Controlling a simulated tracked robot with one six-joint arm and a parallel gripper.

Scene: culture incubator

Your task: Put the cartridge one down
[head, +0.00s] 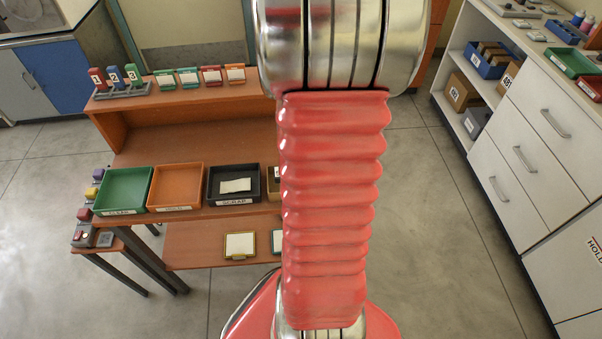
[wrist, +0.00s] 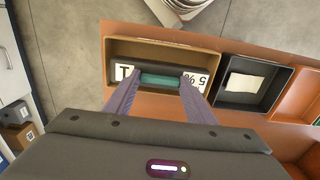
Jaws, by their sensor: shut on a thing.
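My gripper (wrist: 161,79) shows in the wrist view, its two purple fingers shut on a teal bar (wrist: 160,80). I take this to be the cartridge. In the head view my arm hides the gripper and the held thing.
A black scrap tray (wrist: 279,68) with a pale sheet stands right of the tan tray. In the head view, green (head: 124,186) and orange (head: 177,184) trays share the bench. Numbered red, blue and green items stand in a rack (head: 122,91) at the back.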

